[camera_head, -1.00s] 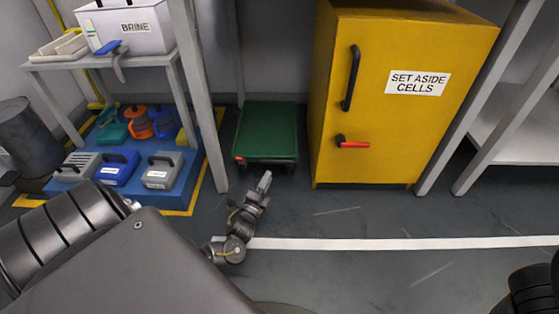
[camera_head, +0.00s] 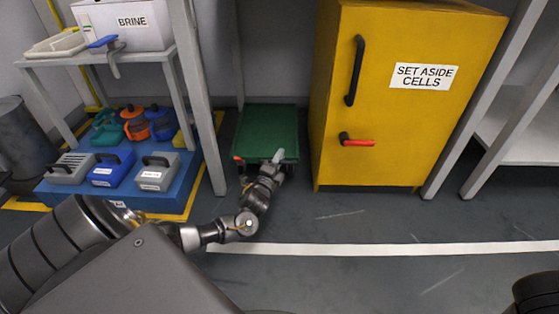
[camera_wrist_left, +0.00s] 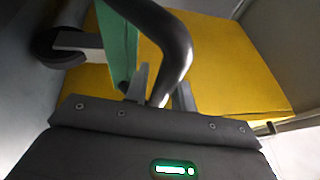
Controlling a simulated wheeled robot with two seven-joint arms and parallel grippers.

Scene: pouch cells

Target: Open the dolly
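The dolly is a low green platform (camera_head: 266,130) on the floor between the shelf leg and the yellow cabinet. Its green edge (camera_wrist_left: 121,48) and a dark caster (camera_wrist_left: 58,46) show in the left wrist view. My left gripper (camera_head: 278,158) is at the dolly's front edge, towards its right side. In the left wrist view a dark curved bar (camera_wrist_left: 176,52) runs down between the two fingertips (camera_wrist_left: 161,92). The fingers look apart, with the bar between them; contact is not clear. My right gripper is out of view.
The yellow "SET ASIDE CELLS" cabinet (camera_head: 400,120), with a black handle and a red latch, stands close right of the dolly. A grey shelf leg (camera_head: 205,120) stands left. A blue platform (camera_head: 130,193) holds several caddies. Front floor is clear.

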